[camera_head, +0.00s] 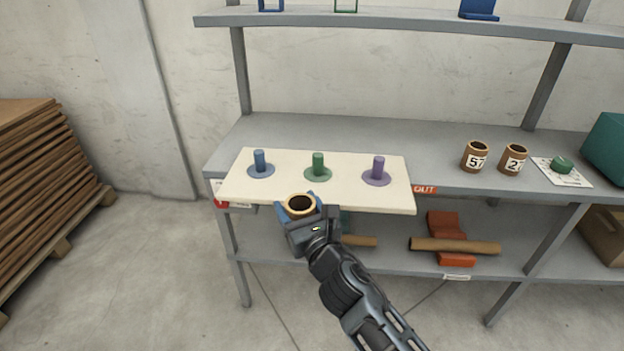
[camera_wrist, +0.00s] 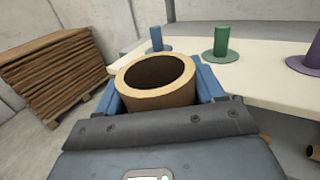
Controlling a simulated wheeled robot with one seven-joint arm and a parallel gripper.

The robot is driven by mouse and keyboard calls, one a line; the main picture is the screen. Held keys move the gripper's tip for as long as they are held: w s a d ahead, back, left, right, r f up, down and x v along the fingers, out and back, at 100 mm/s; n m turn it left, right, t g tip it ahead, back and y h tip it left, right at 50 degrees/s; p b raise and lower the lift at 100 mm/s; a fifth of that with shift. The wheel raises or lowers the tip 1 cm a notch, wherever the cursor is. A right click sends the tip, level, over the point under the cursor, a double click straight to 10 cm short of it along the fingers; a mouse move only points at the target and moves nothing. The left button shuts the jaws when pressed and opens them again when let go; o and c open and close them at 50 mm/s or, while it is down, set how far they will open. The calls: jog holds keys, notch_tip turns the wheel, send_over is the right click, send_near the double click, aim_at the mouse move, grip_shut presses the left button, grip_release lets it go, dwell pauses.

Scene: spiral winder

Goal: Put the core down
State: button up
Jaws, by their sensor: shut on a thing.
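My gripper (camera_head: 299,207) is shut on a brown hollow core (camera_head: 300,203) and holds it upright, with its open end up. It is in front of the cream board's near edge. The wrist view shows the core (camera_wrist: 156,80) between the blue jaws (camera_wrist: 165,90). The cream board (camera_head: 300,188) lies on the middle shelf and bears a blue peg (camera_head: 259,161), a green peg (camera_head: 318,164) and a purple peg (camera_head: 378,168), each on a round disc of its own colour. All three pegs are bare. The core's lower part is hidden.
Two cores labelled 57 (camera_head: 474,157) and 2 (camera_head: 513,160) stand right of the board, near a red OUT label (camera_head: 424,189). A green round thing (camera_head: 561,165) sits on a card. A brown tube (camera_head: 455,246) lies on red supports below. A wood stack (camera_head: 30,170) stands left.

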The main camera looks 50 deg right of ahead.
jog(key=a+f+n+t+y, duration=0.1)
jog(key=a+f+n+y, duration=0.3)
jog(key=a+f, duration=0.7)
jog(key=shift+s+a+y, duration=0.25)
jog(key=shift+a+y, duration=1.15)
jog(key=shift+a, duration=0.15)
